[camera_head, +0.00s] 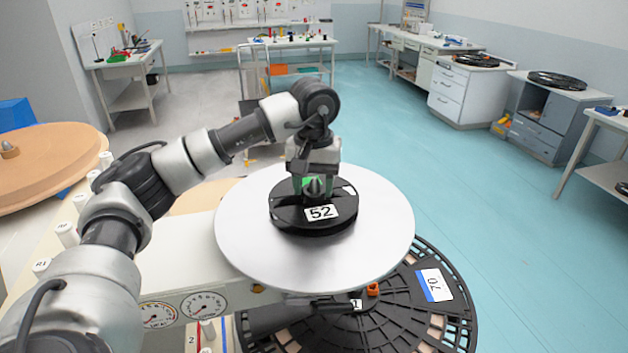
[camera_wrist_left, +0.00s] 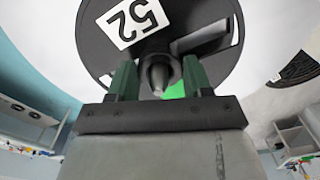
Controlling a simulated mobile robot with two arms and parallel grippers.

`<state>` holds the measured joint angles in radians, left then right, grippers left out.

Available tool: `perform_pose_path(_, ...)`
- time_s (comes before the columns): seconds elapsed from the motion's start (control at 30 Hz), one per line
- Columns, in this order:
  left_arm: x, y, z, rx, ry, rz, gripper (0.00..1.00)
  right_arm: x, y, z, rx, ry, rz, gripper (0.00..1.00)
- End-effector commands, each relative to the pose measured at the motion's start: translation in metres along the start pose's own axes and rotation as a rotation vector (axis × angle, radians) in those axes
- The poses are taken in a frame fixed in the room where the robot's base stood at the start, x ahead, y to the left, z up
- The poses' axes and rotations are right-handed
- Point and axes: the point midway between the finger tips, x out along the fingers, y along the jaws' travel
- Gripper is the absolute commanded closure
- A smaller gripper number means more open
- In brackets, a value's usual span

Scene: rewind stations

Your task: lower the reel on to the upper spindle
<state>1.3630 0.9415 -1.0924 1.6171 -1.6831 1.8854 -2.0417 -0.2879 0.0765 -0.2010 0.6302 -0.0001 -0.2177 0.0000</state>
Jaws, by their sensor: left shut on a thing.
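A black reel (camera_head: 287,212) with a white "52" label lies flat over a round silver plate (camera_head: 385,235). My left gripper (camera_head: 314,185) points down at the reel's middle, its green-padded fingers shut on the hub. The grey cone-shaped tip of the upper spindle (camera_head: 316,187) shows between the fingers, through the reel's centre. In the left wrist view the tip (camera_wrist_left: 160,74) stands out of the hub, and the reel (camera_wrist_left: 90,45) fills the area beyond the fingers. I cannot tell whether the reel's underside touches the plate. My right gripper is not in view.
Below the plate is a larger black reel (camera_head: 455,300) labelled "70", with an orange piece (camera_head: 373,289) near it. Gauges (camera_head: 203,305) sit on the station's front. A wooden disc (camera_head: 60,165) is at left. Benches stand behind; the teal floor at right is clear.

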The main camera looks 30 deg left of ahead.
Motion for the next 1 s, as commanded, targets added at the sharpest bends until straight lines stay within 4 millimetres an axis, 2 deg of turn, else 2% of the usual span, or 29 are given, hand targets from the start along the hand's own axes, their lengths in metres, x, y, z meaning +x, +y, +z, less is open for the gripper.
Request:
perform_pose_path(0.27,0.002,0.0,0.0,0.0,0.002,0.002,0.77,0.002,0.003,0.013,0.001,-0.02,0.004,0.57)
perform_pose_path(0.3,0.003,0.0,0.0,0.0,0.002,0.001,0.48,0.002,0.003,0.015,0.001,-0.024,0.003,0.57)
perform_pose_path(0.47,0.002,0.0,0.0,0.0,0.002,0.001,0.25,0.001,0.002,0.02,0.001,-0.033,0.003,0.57)
perform_pose_path(0.83,-0.005,0.001,-0.001,0.0,0.003,0.002,0.25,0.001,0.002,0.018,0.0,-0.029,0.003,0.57)
perform_pose_path(1.0,-0.033,0.001,-0.001,0.001,0.007,0.005,0.25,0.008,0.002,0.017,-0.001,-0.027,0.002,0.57)
